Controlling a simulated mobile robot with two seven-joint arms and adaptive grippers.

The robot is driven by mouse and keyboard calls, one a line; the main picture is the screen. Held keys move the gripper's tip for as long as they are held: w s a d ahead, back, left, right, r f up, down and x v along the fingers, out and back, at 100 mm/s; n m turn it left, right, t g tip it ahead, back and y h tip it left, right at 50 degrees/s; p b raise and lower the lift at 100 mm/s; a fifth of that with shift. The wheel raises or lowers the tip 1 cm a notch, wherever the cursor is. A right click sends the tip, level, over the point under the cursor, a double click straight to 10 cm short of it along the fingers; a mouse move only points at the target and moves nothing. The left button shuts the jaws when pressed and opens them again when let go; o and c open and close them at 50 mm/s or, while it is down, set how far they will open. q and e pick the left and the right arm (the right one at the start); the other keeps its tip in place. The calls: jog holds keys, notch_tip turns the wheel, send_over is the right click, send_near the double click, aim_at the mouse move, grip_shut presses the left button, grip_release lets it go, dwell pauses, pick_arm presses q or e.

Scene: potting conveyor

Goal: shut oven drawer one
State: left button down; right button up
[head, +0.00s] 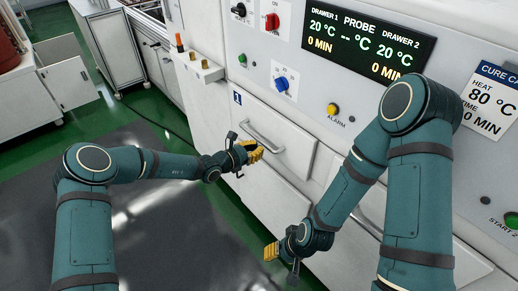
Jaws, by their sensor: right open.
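The white oven has a drawer front marked 1 (285,143) with a metal bar handle (262,134). My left gripper (254,152), with yellow fingertips, is at the drawer front, just below and left of the handle's lower end. I cannot tell whether it touches the drawer, and its jaw opening is too small to judge. My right gripper (271,251) is open, lower down in front of the oven's lower front, with no object seen in it.
The oven panel has a display (368,40), a blue knob (281,84), a red knob (272,21) and a yellow alarm button (332,109). A white cabinet (65,85) with an open door stands at left. The dark floor mat (150,225) is clear.

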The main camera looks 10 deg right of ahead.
pick_arm(q)
jog(key=p+v, duration=0.1)
jog(key=v, duration=1.1)
jog(key=shift+s+p, duration=0.15)
jog(key=shift+p, duration=0.25)
pick_arm(e)
jog(key=shift+s+a+r, duration=0.15)
jog(key=shift+s+r, duration=0.25)
jog(key=shift+r, duration=0.2)
jog(key=shift+s+a+r, duration=0.15)
jog(key=shift+s+r, duration=0.2)
jog(key=shift+r, duration=0.2)
pick_arm(q)
jog(key=s+f+m+g+y, duration=0.2)
jog(key=s+f+m+g, duration=0.25)
jog(key=s, duration=0.45)
jog(key=s+f+m+g+y, duration=0.1)
jog(key=s+f+m+g, duration=0.35)
jog(key=s, duration=0.35)
jog(key=s+a+m+t+y, duration=0.1)
jog(key=s+a+m+y, duration=0.2)
jog(key=s+m, duration=0.2)
jog(key=s+a+f+m+y, duration=0.1)
jog(key=s+a+m+y, duration=0.2)
jog(key=s+m, duration=0.3)
jog(key=shift+a+f+m+t, duration=0.2)
jog(key=shift+a+m+t, duration=0.35)
jog(key=shift+m, duration=1.05)
jog(key=shift+a, duration=0.1)
